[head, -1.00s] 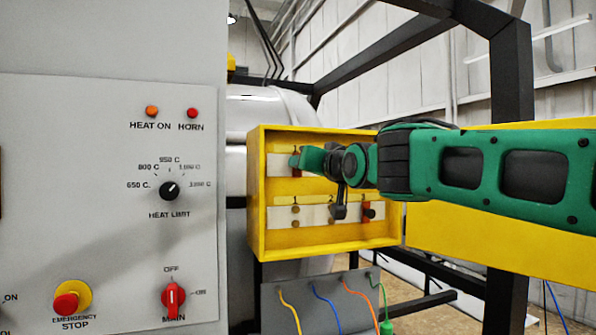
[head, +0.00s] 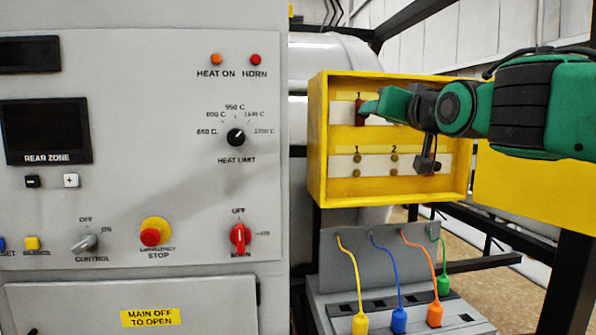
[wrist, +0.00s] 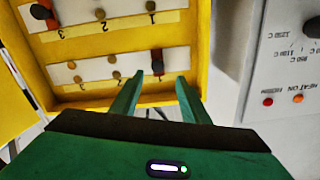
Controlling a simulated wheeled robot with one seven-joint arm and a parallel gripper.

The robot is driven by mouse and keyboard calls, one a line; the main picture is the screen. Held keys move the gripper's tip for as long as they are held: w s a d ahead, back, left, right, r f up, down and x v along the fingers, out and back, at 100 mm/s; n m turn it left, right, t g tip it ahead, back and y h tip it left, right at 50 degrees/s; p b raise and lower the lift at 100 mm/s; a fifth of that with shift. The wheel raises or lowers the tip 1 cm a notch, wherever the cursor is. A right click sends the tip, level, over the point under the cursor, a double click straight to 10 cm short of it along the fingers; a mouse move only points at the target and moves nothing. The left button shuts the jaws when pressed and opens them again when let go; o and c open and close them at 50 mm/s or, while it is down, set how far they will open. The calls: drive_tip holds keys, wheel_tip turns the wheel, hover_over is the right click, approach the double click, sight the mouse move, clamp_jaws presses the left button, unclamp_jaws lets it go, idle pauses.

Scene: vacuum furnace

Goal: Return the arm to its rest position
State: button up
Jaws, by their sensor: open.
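My gripper (head: 370,107) is open, in front of the upper row of the yellow box (head: 317,150) in the head view. In the wrist view, which looks upside down, its two green fingers (wrist: 158,88) are spread, with nothing held between them. A dark red piece (head: 359,111) stands at position 1 of the upper strip, just left of the fingertips. It also shows in the wrist view (wrist: 157,62), just beyond the gap between the fingers. Whether a finger touches it I cannot tell. My arm reaches in from the right and hides part of the box.
A grey control panel (head: 190,190) stands left of the box. Below the box, a grey sloped unit (head: 335,240) carries several coloured cables. The yellow door (head: 530,195) hangs open at the right, behind my arm. Black frame bars (head: 575,270) stand at the right.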

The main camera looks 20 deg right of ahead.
drive_tip(key=s+d+f+g, duration=0.2)
drive_tip(key=d+f+g, duration=0.1)
drive_tip(key=f, duration=0.6)
drive_tip(key=s+d+f+m+g+h, duration=0.1)
drive_tip(key=s+d+f+g, duration=0.15)
drive_tip(key=f, duration=0.55)
drive_tip(key=s+d+f+g, duration=0.2)
drive_tip(key=s+f+g, duration=0.1)
drive_tip(key=f, duration=0.6)
drive_tip(key=s+a+f+m+g+y, duration=0.1)
drive_tip(key=s+f+g+y, duration=0.2)
drive_tip(key=s+f+g, duration=0.6)
drive_tip(key=s+f, duration=0.9)
drive_tip(key=s, duration=0.4)
drive_tip(key=shift+a+f+g, duration=0.2)
drive_tip(key=shift+f+g, duration=0.15)
drive_tip(key=shift+w, duration=0.1)
drive_tip(key=shift+w+f, duration=0.2)
drive_tip(key=shift+w, duration=0.4)
